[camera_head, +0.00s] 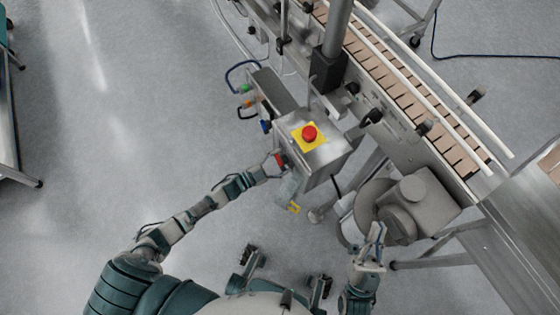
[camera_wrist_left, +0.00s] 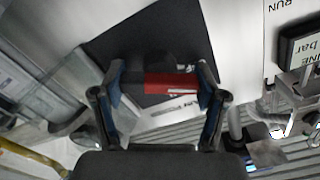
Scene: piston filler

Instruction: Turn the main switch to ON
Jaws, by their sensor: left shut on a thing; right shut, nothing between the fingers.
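The main switch appears to be the red handle (camera_head: 280,160) on the left side of the steel control box (camera_head: 325,158). In the left wrist view the red handle (camera_wrist_left: 170,83) sits against a dark plate (camera_wrist_left: 150,40), between my two fingers. My left gripper (camera_head: 272,167) is shut on this handle; its fingers also show in the wrist view (camera_wrist_left: 160,90). The handle's exact angle and any ON marking cannot be read. My right gripper (camera_head: 377,235) is shut and empty, in front of the grey motor housing.
A red emergency button (camera_head: 309,132) on a yellow plate tops the control box. A conveyor (camera_head: 400,85) runs behind it to the right. A grey motor housing (camera_head: 420,200) stands near my right gripper. The floor (camera_head: 110,130) at left is clear.

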